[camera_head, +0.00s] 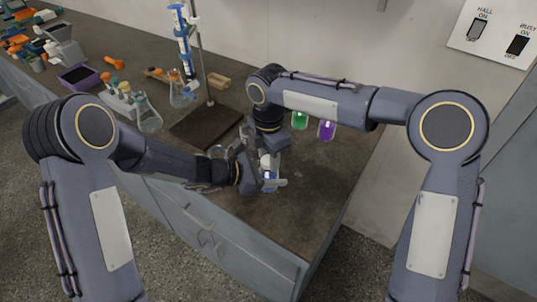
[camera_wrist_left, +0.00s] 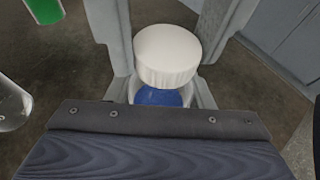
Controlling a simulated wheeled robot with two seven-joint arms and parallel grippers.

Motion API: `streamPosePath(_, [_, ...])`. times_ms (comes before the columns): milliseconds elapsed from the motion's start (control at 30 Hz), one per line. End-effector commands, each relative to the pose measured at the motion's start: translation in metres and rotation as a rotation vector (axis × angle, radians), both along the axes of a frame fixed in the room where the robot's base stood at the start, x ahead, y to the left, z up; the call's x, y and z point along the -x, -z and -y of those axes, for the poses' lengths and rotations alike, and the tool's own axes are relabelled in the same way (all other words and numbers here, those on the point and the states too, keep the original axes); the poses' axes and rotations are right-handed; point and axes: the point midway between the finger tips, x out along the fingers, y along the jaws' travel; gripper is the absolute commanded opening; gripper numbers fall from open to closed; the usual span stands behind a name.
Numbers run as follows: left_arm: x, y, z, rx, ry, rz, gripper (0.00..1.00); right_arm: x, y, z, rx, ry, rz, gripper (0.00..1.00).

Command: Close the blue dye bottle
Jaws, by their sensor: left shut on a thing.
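The blue dye bottle (camera_head: 268,174) is near the table's front edge. In the left wrist view its blue content (camera_wrist_left: 160,97) shows just under a white cap (camera_wrist_left: 168,55). The cap is over the bottle's mouth; I cannot tell whether it is seated. My left gripper (camera_head: 263,183) is shut on the bottle from the side. My right gripper (camera_head: 266,150) comes down from above, with its grey fingers on either side of the cap. I cannot tell whether they press on it. The arms and grippers hide much of the bottle in the head view.
Green (camera_head: 299,120) and purple (camera_head: 326,130) dye containers stand behind to the right. A stand on a dark base (camera_head: 207,127) and a conical flask (camera_head: 148,116) are to the left. The table (camera_head: 310,195) is clear right of the bottle.

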Motion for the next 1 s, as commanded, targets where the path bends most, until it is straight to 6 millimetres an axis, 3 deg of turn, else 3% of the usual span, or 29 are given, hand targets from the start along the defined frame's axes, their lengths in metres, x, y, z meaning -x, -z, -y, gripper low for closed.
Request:
streamPosePath(133, [0.0001,-0.0003,0.0001,0.001,0.000,0.001,0.00,-0.0001,-0.0002,0.0000,0.000,0.000,0.000,0.08])
streamPosePath(367, [0.0001,-0.0003,0.0001,0.001,0.000,0.001,0.00,-0.0001,-0.0004,-0.0001,0.000,0.035,0.001,0.07])
streamPosePath(700, [0.0001,-0.0002,0.0003,0.001,0.001,0.001,0.00,0.0002,-0.0001,-0.0006,0.002,0.695,0.003,0.07])
streamPosePath(867, [0.0001,-0.0003,0.0003,0.001,0.001,0.001,0.00,0.0000,0.0004,-0.0004,0.001,0.707,0.000,0.07])
streamPosePath(900, [0.0002,-0.0003,0.0003,0.001,0.001,0.001,0.00,0.0000,0.0003,-0.0004,0.001,0.707,0.000,0.38])
streamPosePath(1000, [0.0002,-0.0003,0.0004,0.001,0.001,0.001,0.00,0.0000,0.0003,-0.0004,0.001,0.706,0.000,0.51])
